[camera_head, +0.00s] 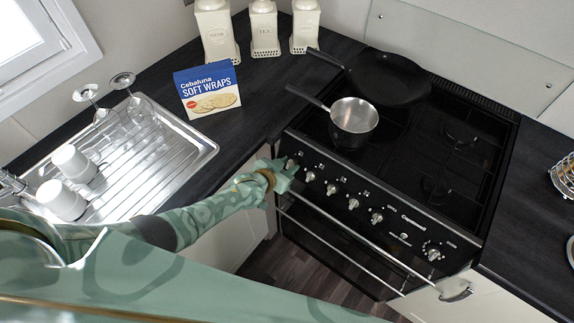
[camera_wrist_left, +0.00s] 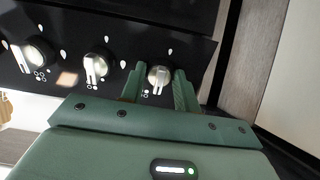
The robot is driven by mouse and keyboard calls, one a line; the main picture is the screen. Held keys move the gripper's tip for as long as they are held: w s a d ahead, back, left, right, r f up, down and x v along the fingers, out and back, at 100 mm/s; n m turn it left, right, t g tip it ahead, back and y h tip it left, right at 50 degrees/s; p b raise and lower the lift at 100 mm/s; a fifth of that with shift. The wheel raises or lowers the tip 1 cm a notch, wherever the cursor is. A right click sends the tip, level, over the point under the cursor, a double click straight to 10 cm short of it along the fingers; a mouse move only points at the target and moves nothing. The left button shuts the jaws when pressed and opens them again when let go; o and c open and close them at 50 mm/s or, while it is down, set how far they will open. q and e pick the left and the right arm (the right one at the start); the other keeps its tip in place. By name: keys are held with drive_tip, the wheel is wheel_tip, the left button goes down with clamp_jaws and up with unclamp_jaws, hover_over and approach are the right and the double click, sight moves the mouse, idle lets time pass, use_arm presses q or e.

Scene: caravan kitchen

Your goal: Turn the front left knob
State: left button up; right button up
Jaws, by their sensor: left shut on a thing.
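The black stove (camera_head: 470,190) has a row of silver knobs along its front panel. My left gripper (camera_head: 285,173) reaches from the left to the leftmost end of this row and largely hides the knob there. In the left wrist view this front left knob (camera_wrist_left: 158,77) sits between the two green fingers of my left gripper (camera_wrist_left: 159,84), which are shut on its sides. Its pointer faces roughly downward in that view. The neighbouring knob (camera_wrist_left: 96,66) is free of the fingers. My right gripper is not in view.
A saucepan (camera_head: 353,117) and a dark frying pan (camera_head: 388,75) stand on the hob. A rail (camera_head: 345,238) runs across the oven front below the knobs. A steel sink drainer (camera_head: 150,150) with mugs and glasses and a soft wraps box (camera_head: 208,90) are at left.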

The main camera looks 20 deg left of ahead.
sight(288, 165)
use_arm(q)
drive_tip(key=shift+s+f, duration=0.15)
drive_tip(key=shift+f, duration=0.05)
drive_tip(key=o, duration=0.9)
drive_tip(key=shift+r, duration=0.1)
drive_tip(key=shift+o, duration=0.2)
drive_tip(key=p+v, duration=0.3)
drive_tip(key=v, duration=0.2)
drive_tip(key=shift+a+r+p, duration=0.1)
drive_tip(key=shift+r+p, duration=0.25)
drive_tip(key=p+v, duration=0.3)
drive_tip(key=v, duration=0.7)
drive_tip(key=shift+s, duration=0.45)
drive_tip(key=shift+a, duration=0.1)
